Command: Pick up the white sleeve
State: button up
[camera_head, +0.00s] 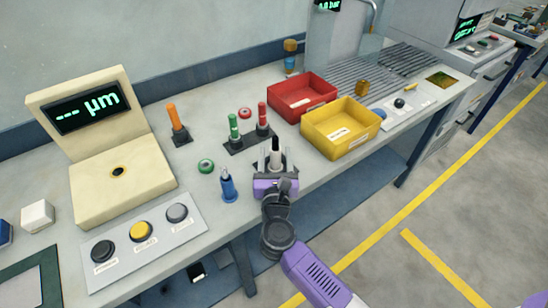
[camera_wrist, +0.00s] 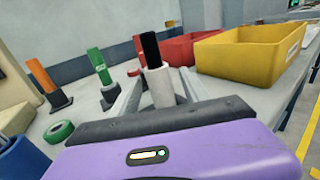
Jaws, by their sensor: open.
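The white sleeve (camera_head: 276,160) stands upright around a black-topped post on the bench, near the front edge. It also shows in the wrist view (camera_wrist: 161,88), with the black post top rising out of it. My gripper (camera_head: 276,168) is at the sleeve, low over the bench. In the wrist view its two fingers (camera_wrist: 161,80) are spread, one on each side of the sleeve. I cannot tell whether either finger touches it. The sleeve's lower end is hidden behind the gripper body.
A stand with green (camera_head: 233,127) and red (camera_head: 262,114) sleeves is just behind. A blue piece (camera_head: 228,185) and a green ring (camera_head: 206,166) are to the left. An orange sleeve (camera_head: 173,116) stands farther left. Yellow (camera_head: 340,142) and red (camera_head: 284,109) bins are to the right.

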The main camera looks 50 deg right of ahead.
jog(key=x, duration=0.3)
jog(key=shift+d+r, duration=0.1)
jog(key=shift+c, duration=0.2)
grip_shut()
jog(key=shift+r, duration=0.1)
